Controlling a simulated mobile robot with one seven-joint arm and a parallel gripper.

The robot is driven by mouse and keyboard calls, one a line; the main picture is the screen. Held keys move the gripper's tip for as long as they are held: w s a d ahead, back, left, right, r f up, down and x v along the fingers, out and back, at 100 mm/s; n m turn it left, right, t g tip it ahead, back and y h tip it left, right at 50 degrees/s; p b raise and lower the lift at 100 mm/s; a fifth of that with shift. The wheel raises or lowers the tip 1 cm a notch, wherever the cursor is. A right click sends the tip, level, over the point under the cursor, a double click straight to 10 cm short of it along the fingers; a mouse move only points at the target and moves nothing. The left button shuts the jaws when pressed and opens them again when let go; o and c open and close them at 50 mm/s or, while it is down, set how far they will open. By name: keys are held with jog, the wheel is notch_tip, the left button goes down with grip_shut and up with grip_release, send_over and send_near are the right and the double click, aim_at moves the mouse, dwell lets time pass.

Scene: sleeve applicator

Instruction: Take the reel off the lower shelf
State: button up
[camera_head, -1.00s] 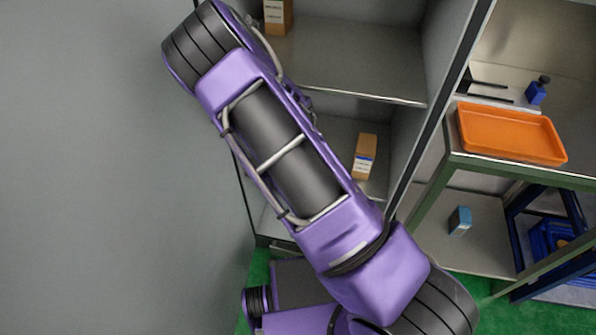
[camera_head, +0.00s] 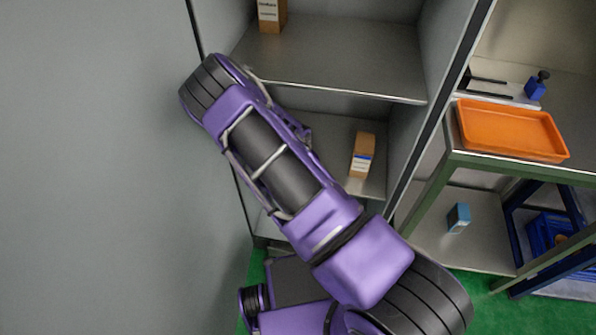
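The shelf unit stands behind my purple arm, with an upper shelf (camera_head: 345,55) and a lower shelf (camera_head: 375,185). No reel can be made out on either one; my arm covers the left part of the lower shelf. A tan box with a white and blue label (camera_head: 362,155) stands on the lower shelf, right of my arm. My gripper does not show, so its state and its distance from the shelf cannot be seen.
Another tan box (camera_head: 271,15) stands on the upper shelf. To the right is a green-framed bench with an orange tray (camera_head: 511,131), a small blue bottle (camera_head: 537,86) and, below, a blue box (camera_head: 458,218). A grey wall panel (camera_head: 90,170) fills the left.

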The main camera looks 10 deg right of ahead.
grip_shut()
dwell(0.3)
jog(key=shift+w+r, duration=0.1)
jog(key=shift+w, duration=0.05)
dwell(1.0)
